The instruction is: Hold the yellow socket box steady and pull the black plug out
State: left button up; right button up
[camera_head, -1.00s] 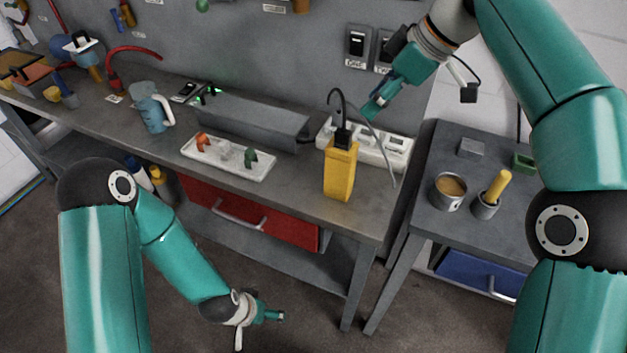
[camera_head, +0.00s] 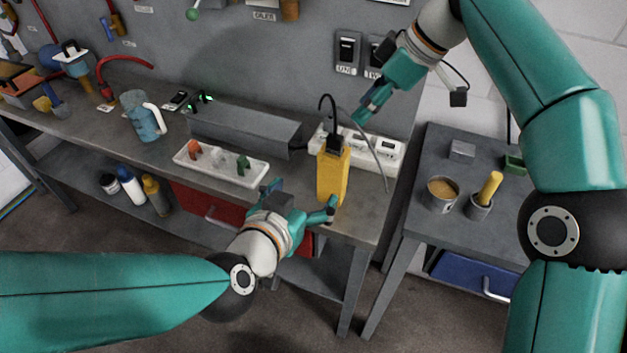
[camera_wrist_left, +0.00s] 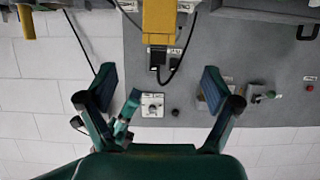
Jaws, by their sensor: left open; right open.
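The yellow socket box (camera_head: 331,178) stands upright near the front right of the workbench. The black plug (camera_head: 334,144) sits in its top, with a dark cable looping up from it. My left gripper (camera_head: 300,198) is open and empty, low in front of the box and slightly left, fingers apart. In the left wrist view, the box (camera_wrist_left: 159,20) and plug (camera_wrist_left: 157,58) show at the top, between the directions of the open fingers (camera_wrist_left: 158,86). My right gripper (camera_head: 363,113) is open and empty, above and right of the plug, apart from it. Its fingertips are small in view.
A white tray (camera_head: 222,174) with orange and green pieces lies left of the box. A long grey housing (camera_head: 245,127) and a white panel (camera_head: 388,157) stand behind. A side table at right holds a tin (camera_head: 442,198) and a yellow-handled tool (camera_head: 489,187).

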aim_at(330, 167)
pick_arm(q)
jog(key=x, duration=1.6)
jog(key=shift+w+d+f, duration=0.1)
jog(key=shift+w+f, duration=0.15)
jog(key=shift+f, duration=0.05)
